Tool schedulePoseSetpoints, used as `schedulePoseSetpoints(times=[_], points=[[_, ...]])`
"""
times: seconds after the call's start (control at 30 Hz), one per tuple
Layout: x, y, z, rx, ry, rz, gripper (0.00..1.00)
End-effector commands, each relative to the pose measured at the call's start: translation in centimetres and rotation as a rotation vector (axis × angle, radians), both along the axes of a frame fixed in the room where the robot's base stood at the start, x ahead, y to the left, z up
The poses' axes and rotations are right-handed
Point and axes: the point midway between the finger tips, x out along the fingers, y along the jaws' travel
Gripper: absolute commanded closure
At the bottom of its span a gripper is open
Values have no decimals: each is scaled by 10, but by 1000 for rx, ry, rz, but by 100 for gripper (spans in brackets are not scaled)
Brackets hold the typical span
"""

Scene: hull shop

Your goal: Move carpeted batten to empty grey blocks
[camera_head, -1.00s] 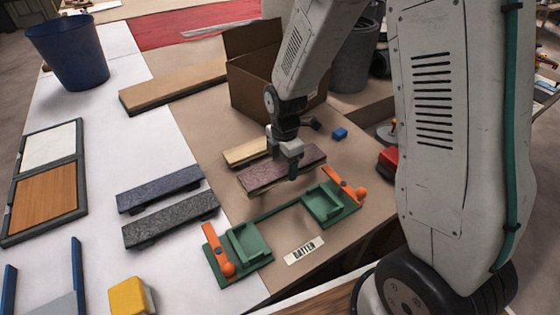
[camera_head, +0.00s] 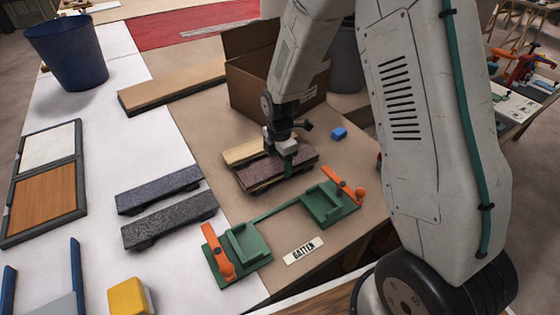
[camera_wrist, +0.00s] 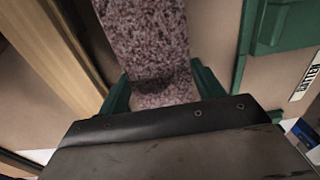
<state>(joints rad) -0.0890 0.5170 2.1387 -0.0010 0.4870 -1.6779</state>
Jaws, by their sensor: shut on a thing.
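The carpeted batten (camera_head: 257,173), a short board with a speckled purple-brown top and a pale wooden edge, is at the middle of the brown bench area. My gripper (camera_head: 285,158) is shut on it from above. In the wrist view, the batten's speckled top (camera_wrist: 150,40) runs between the green fingers (camera_wrist: 158,92). I cannot tell whether the batten touches what is under it. Two dark grey speckled boards (camera_head: 158,190) (camera_head: 170,220) lie side by side on the white surface to the left, with small dark supports under them. I cannot make out any empty grey blocks.
A pale wooden strip (camera_head: 243,152) lies just behind the batten. A green fixture (camera_head: 245,250) with orange clamps and a "BATTEN" label (camera_head: 304,251) stands in front. A cardboard box (camera_head: 250,88) and a blue cube (camera_head: 339,133) are behind. A long plank (camera_head: 170,90) lies farther left.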

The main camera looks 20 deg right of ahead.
Motion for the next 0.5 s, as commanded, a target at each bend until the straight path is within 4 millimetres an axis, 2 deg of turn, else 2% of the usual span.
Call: schedulePoseSetpoints(times=[0.07, 0.1, 0.17, 0.5], points=[[0, 0, -2, 0, 1, 0, 60], [0, 0, -3, 0, 1, 0, 28], [0, 0, -2, 0, 1, 0, 11], [0, 0, 1, 0, -1, 0, 11]])
